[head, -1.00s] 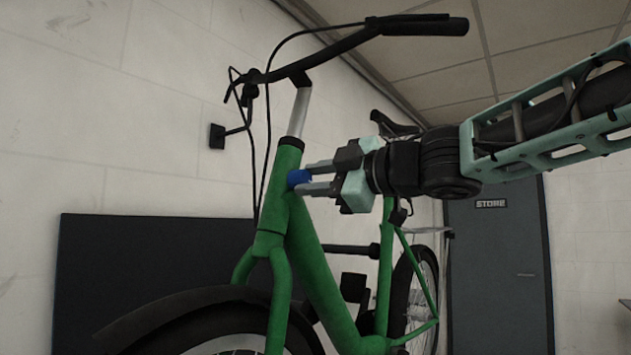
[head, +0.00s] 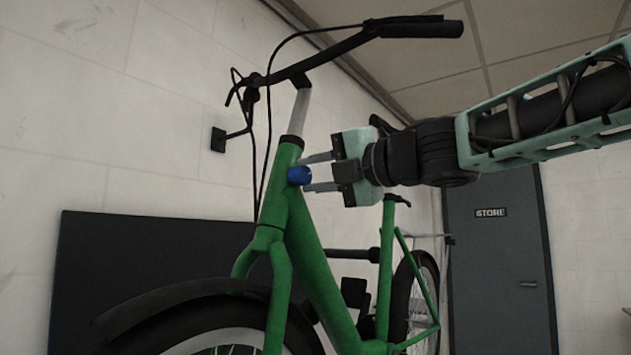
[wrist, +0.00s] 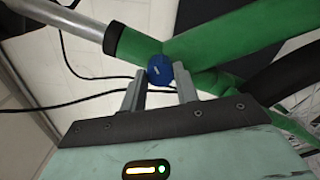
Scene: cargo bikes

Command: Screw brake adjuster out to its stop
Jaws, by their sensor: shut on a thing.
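The brake adjuster, a small blue knob (head: 300,175), sits on the green bicycle frame (head: 318,270) just below the head tube's top. It also shows in the wrist view (wrist: 159,70), with a short pale mark on its face. My gripper (head: 309,173) reaches in from the right, its two grey fingers one above and one below the knob in the head view. In the wrist view my gripper (wrist: 160,80) has a finger on each side of the knob and is shut on it. The fingers hide part of the knob's sides.
The handlebar (head: 330,52) and black cables (head: 254,150) are above and left of the knob. A dark panel (head: 150,270) stands behind the front wheel (head: 215,335). A grey door marked STORE (head: 500,260) is at the back right.

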